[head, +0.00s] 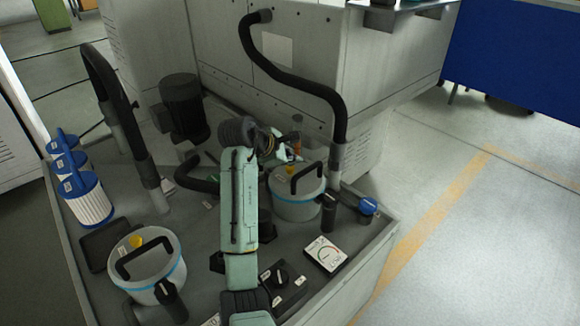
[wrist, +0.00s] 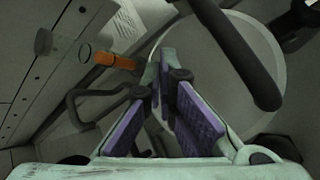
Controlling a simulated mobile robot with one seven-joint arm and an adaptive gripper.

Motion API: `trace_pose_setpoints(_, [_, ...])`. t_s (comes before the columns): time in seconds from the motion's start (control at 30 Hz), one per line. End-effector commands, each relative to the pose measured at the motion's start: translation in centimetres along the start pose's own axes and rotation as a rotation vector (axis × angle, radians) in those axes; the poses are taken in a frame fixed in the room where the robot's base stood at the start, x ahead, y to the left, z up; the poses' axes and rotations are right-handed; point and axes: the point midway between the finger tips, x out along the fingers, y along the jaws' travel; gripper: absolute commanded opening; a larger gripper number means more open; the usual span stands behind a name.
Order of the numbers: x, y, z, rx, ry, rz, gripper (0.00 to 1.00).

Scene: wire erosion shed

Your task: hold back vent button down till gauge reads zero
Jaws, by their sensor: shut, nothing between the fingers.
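My gripper (head: 290,154) is shut and empty, at the far left part of the back canister's lid. In the wrist view its purple-padded fingers (wrist: 166,72) come together over the edge of the grey lid (wrist: 205,75). The back canister (head: 297,206) is pale with a blue band and a black arched handle (wrist: 240,55).
The front canister (head: 148,274) has a yellow button (head: 137,241) on its lid. A black knob (head: 282,276) sits left of the gauge. A black hose (head: 290,80) rises behind the back canister. Blue-capped white filters (head: 90,200) stand left. An orange-ended clear tube (wrist: 115,60) is near my fingers.

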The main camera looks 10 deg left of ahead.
Motion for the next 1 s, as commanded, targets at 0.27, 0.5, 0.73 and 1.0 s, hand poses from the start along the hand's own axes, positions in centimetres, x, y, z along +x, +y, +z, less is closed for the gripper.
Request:
trace_pose_setpoints(0.27, [0.20, -0.15, -0.13, -0.001, -0.001, 0.000, 0.00])
trace_pose_setpoints(0.5, [0.42, -0.31, -0.30, -0.002, -0.001, -0.001, 0.00])
trace_pose_setpoints(0.73, [0.63, -0.46, -0.46, -0.002, 0.000, -0.001, 0.00])
trace_pose_setpoints(1.0, [0.81, -0.58, -0.62, -0.001, 0.001, -0.001, 0.00])
